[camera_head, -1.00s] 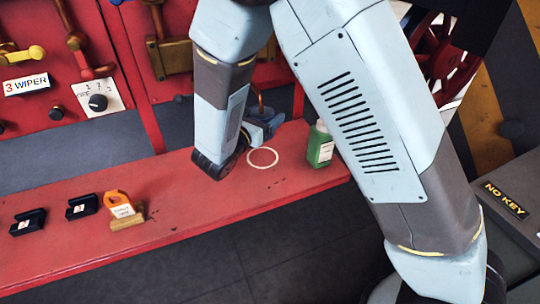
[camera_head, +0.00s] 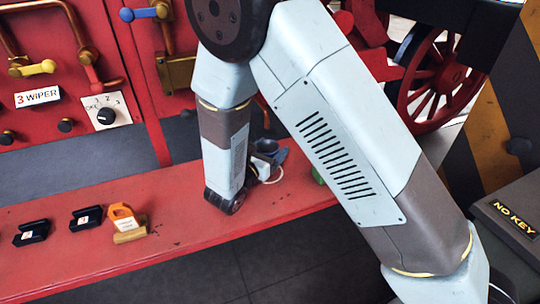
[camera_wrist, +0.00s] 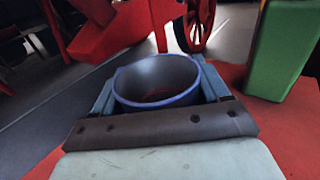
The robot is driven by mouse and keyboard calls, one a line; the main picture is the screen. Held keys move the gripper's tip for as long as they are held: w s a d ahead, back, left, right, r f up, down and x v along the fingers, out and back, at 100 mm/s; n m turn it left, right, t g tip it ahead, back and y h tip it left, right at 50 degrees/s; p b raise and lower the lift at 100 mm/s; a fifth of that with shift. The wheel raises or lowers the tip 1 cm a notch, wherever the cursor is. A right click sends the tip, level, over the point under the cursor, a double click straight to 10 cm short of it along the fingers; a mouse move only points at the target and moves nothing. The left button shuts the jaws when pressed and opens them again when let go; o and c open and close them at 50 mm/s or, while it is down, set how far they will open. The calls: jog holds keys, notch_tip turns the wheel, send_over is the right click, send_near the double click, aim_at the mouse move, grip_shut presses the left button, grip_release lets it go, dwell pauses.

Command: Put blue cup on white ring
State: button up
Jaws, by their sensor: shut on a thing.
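The blue cup (camera_wrist: 157,97) is upright between the fingers of my gripper (camera_head: 266,160), which is shut on it. In the wrist view its open rim faces up and its inside is empty. The cup also shows small in the head view (camera_head: 267,146), just above the red bench. The white ring (camera_head: 277,176) lies on the bench, and only its right part shows beside and below my gripper. My arm and gripper hide the rest. Whether the cup's base touches the ring or hangs above it I cannot tell.
An orange clip-like item (camera_head: 125,222) and two black holders (camera_head: 86,217) sit at left on the red bench (camera_head: 175,205). A red control panel stands behind.

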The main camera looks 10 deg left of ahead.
jog(key=shift+f, duration=1.05)
jog(key=shift+f, duration=0.1)
jog(key=o, duration=1.1)
jog(key=shift+s+a, duration=0.1)
jog(key=shift+s, duration=0.05)
jog(key=v, duration=1.1)
jog(key=shift+s+a, duration=0.1)
jog(key=shift+s, duration=0.3)
